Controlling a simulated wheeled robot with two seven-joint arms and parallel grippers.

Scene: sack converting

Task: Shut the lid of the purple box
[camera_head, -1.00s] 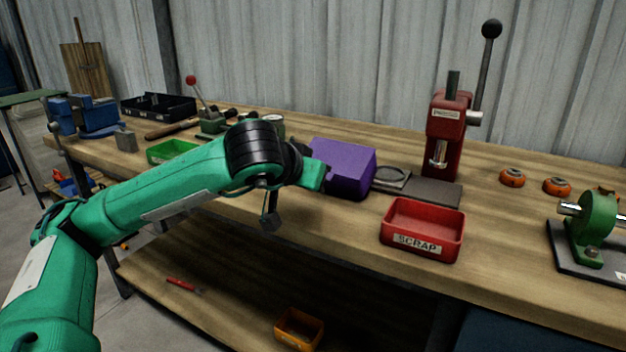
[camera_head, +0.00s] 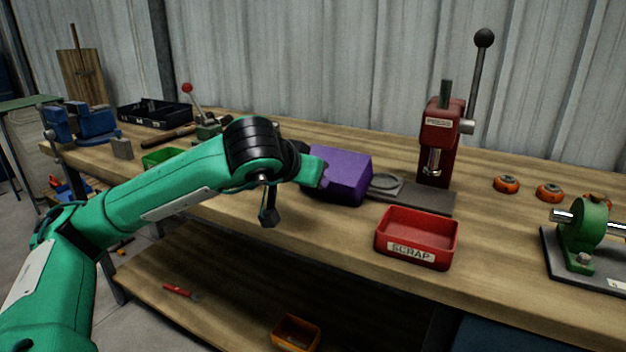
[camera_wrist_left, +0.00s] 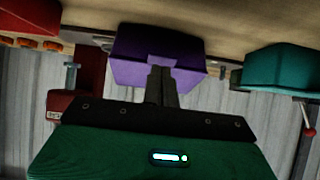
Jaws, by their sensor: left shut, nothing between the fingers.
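The purple box (camera_head: 340,176) stands on the workbench, left of the press. Its top looks covered in the head view; I cannot tell whether the lid is fully down. My left gripper is at the left side of the box in the head view, its fingertips hidden there. In the left wrist view, the dark fingers (camera_wrist_left: 161,72) are together and empty, overlapping the face of the purple box (camera_wrist_left: 135,74). I cannot tell whether they touch it. My right gripper is not in view.
A red scrap bin (camera_head: 412,254) stands at the bench front, right of the box. A red press (camera_head: 438,150) with a tall lever stands behind it on a grey plate (camera_head: 428,200). A green bin (camera_head: 160,158) is partly behind my left arm.

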